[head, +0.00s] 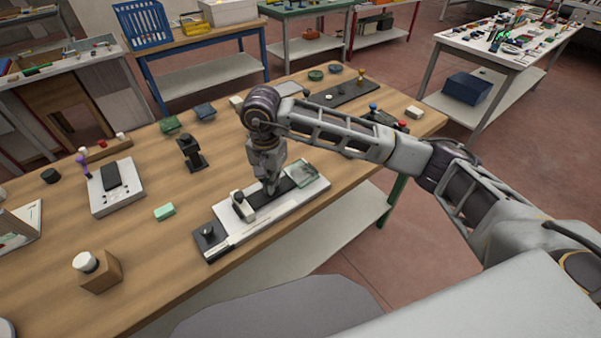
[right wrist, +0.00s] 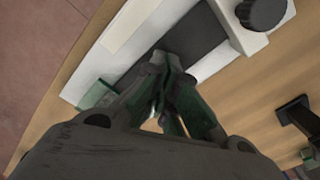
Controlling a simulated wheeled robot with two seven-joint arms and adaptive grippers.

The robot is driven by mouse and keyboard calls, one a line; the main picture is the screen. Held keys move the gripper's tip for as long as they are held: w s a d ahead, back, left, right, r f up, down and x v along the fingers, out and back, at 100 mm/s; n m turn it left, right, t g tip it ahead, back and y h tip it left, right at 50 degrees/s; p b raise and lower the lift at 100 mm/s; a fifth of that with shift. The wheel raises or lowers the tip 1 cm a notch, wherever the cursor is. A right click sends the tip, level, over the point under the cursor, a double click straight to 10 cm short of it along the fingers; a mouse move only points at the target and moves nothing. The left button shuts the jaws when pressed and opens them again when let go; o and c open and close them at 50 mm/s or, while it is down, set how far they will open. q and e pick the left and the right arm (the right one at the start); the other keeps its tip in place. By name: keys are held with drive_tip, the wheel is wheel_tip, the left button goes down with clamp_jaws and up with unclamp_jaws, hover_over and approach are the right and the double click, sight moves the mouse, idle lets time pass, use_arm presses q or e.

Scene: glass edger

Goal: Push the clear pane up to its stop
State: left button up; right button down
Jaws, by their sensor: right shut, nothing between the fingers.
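The clear pane (head: 303,173), a greenish see-through sheet, lies at the right end of the white edger base (head: 318,188) in the head view. Its green corner (right wrist: 96,93) shows left of my fingers in the right wrist view; the rest is largely hidden by the gripper. My right gripper (head: 271,190) is shut and empty, pointing down over the dark strip (right wrist: 197,36), between the pane and a white block with a black knob (head: 241,204). I cannot tell whether the fingers touch the pane. Which part is the stop is unclear. My left gripper is out of view.
A black block with a knob (head: 208,234) sits at the base's left end. A black stand (head: 191,154) is behind the edger.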

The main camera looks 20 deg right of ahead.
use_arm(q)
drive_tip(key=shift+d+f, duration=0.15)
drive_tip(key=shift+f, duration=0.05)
use_arm(e)
drive_tip(key=shift+s+a, duration=0.3)
drive_tip(key=shift+a, duration=0.55)
drive_tip(key=shift+r, duration=0.15)
idle(0.3)
drive_tip(key=shift+w+d+r+p, duration=0.1)
drive_tip(key=shift+d+r+p, duration=0.1)
drive_tip(key=shift+r, duration=0.6)
drive_tip(key=shift+d+r+p, duration=0.15)
drive_tip(key=shift+r, duration=1)
drive_tip(key=shift+w+d+r, duration=0.1)
drive_tip(key=shift+r, duration=0.25)
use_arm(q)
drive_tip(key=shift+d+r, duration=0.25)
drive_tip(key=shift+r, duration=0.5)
